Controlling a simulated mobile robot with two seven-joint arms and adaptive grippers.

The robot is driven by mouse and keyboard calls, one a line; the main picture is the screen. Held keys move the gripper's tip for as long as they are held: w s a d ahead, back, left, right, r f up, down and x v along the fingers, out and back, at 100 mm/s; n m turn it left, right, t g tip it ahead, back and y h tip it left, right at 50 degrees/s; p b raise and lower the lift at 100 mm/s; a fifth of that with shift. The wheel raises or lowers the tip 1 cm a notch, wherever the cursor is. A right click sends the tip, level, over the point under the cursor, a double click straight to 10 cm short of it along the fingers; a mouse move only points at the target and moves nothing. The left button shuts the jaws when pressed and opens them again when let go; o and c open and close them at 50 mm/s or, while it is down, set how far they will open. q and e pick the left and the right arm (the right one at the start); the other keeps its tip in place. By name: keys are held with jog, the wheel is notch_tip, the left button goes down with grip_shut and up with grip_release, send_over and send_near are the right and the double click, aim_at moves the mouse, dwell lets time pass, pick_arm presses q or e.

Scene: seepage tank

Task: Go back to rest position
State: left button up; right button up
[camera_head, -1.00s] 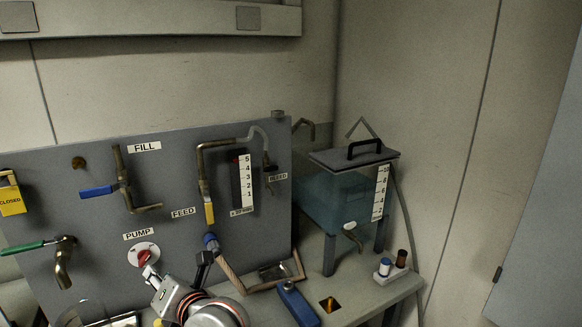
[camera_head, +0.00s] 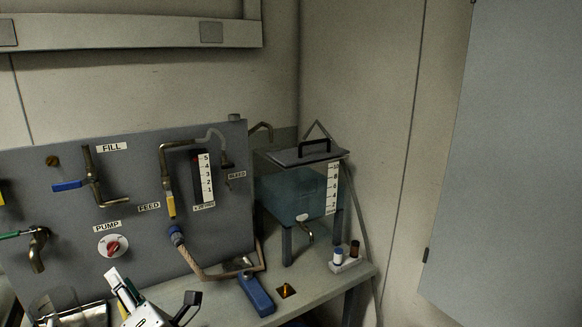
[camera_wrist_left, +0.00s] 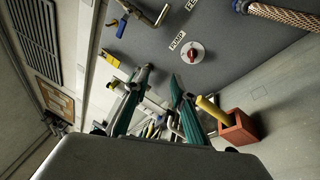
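My left gripper (camera_head: 152,290) is low in the head view, below the red pump knob (camera_head: 113,246) and clear of the panel. Its fingers are spread, with nothing seen between them. In the left wrist view my left gripper (camera_wrist_left: 153,80) shows two teal-padded fingers apart, with the pump knob (camera_wrist_left: 193,53) beyond them on the grey panel. My right gripper is in neither current view.
The grey panel (camera_head: 60,225) carries valves and a hose (camera_head: 205,272). A lidded water tank (camera_head: 285,190) stands right of it on the bench (camera_head: 335,288). A blue object (camera_head: 256,294) lies near the bench's front. A reddish box (camera_wrist_left: 238,130) sits below in the wrist view.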

pick_arm(q)
jog(key=s+d+f+m+t+h, duration=0.2)
jog(key=d+f+m+t+h, duration=0.35)
jog(key=m, duration=0.75)
jog(key=s+d+f+m+t+h, duration=0.1)
jog(key=d+f+m+t+h, duration=0.2)
jog(key=d+f+m+h, duration=0.85)
jog(key=s+a+f+m+g, duration=0.2)
jog(key=s+f+m+g, duration=0.3)
jog(key=s+f, duration=0.3)
jog(key=s+a+f+m+g, duration=0.3)
jog(key=s+f+m+g, duration=0.2)
jog(key=f, duration=0.9)
jog(key=s+m, duration=0.2)
jog(key=s, duration=0.1)
jog(key=shift+a+f, duration=0.15)
jog(key=shift+f, duration=0.2)
pick_arm(e)
jog(key=shift+a, duration=0.15)
pick_arm(q)
jog(key=shift+g, duration=0.25)
pick_arm(e)
jog(key=shift+d, duration=0.35)
jog(key=shift+a, duration=0.35)
